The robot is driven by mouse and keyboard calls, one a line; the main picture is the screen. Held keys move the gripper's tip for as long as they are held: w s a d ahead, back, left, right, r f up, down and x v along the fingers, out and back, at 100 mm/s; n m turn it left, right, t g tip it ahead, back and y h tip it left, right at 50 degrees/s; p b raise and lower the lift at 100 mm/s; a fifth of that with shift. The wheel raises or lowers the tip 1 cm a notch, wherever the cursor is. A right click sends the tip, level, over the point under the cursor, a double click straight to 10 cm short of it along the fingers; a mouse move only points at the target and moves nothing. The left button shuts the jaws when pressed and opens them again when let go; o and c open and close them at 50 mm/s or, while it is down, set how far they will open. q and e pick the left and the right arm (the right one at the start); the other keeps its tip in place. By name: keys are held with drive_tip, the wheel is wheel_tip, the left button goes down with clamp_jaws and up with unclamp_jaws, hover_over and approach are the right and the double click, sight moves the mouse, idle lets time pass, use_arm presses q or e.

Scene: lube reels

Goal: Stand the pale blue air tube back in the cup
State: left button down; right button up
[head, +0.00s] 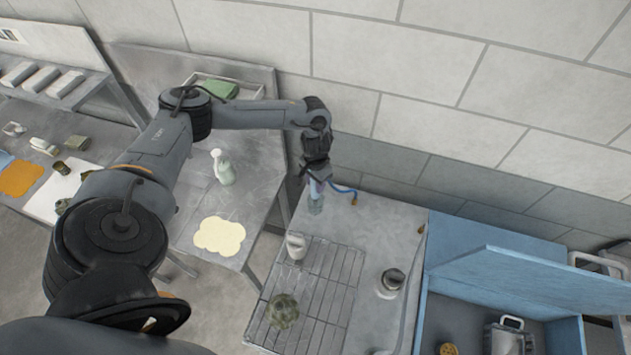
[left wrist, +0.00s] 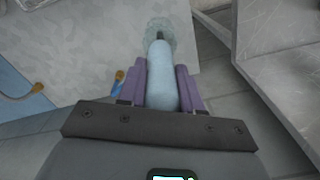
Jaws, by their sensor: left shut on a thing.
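My left gripper (head: 316,184) is at the back left corner of the grey bench top. In the left wrist view its purple fingers (left wrist: 160,88) are shut on the pale blue air tube (left wrist: 161,72), one on each side. The tube's dark narrow tip points at a translucent pale cup (left wrist: 160,28). The cup also shows in the head view (head: 315,206), just below the gripper. The tip overlaps the cup in the picture; I cannot tell whether it is inside. My right gripper is not in view.
A blue hose with a brass end (head: 354,199) lies right of the cup. A wire rack (head: 325,285) holds a white bottle (head: 296,246) and a green round thing (head: 283,311). A metal canister (head: 390,282) and an open blue box (head: 500,275) stand further right. Bare bench lies between.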

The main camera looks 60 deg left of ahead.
use_arm(q)
drive_tip(key=shift+f, duration=0.55)
drive_tip(key=c, duration=0.7)
unclamp_jaws()
drive_tip(key=shift+r, duration=0.1)
drive_tip(key=shift+r, duration=0.45)
wheel_tip(320, 180, up, 7)
drive_tip(key=shift+f, duration=0.1)
wheel_tip(320, 180, up, 2)
drive_tip(key=shift+r+p, duration=0.2)
drive_tip(key=shift+p, duration=0.25)
drive_tip(key=shift+r, duration=0.35)
